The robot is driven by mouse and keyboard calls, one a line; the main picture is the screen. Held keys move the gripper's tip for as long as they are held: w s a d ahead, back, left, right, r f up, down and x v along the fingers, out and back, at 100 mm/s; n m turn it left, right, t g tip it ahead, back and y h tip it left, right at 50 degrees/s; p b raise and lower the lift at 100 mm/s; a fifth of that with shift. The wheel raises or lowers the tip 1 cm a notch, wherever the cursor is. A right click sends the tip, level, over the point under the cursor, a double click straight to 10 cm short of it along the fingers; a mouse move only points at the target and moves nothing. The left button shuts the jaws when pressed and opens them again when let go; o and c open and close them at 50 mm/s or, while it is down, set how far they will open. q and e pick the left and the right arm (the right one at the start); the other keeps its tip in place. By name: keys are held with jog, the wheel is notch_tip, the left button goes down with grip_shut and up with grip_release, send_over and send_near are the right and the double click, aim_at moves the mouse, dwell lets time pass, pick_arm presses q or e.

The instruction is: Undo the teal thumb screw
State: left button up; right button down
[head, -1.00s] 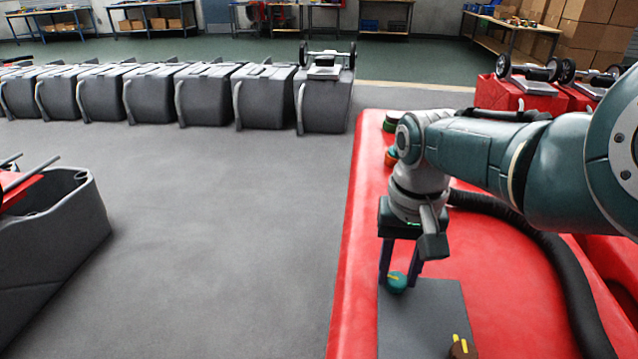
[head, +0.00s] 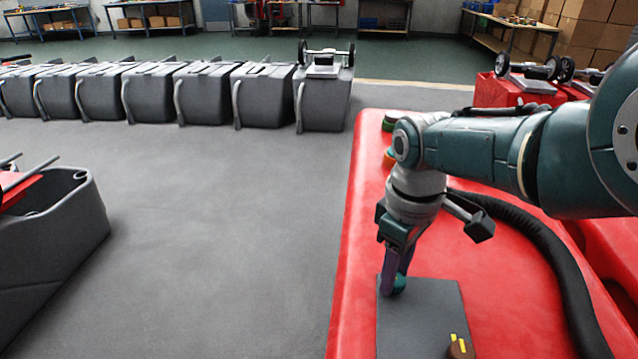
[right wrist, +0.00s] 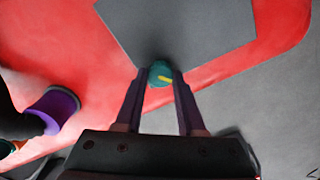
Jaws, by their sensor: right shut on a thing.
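The teal thumb screw (head: 399,284) sits at the far left corner of a dark grey plate (head: 425,318) on the red tank cover. My right gripper (head: 394,284) reaches down to it and is shut on it, partly hiding it in the head view. In the right wrist view the screw (right wrist: 160,74) shows between the two fingertips, with a yellow mark on its top pointing to the right. My left gripper is not in view.
A brown knob with a yellow mark (head: 460,348) stands on the plate's near right part. A black hose (head: 545,255) runs along the right of the red cover (head: 365,230). Green and orange knobs (head: 389,122) lie beyond my arm.

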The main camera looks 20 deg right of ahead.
jog(key=n, duration=0.4)
jog(key=shift+s+f, duration=0.1)
jog(key=shift+n, duration=1.6)
jog(key=c, duration=0.5)
grip_release()
jog(key=shift+r, duration=0.2)
notch_tip(320, 180, up, 10)
jog(key=p, duration=0.8)
jog(key=shift+f, duration=0.15)
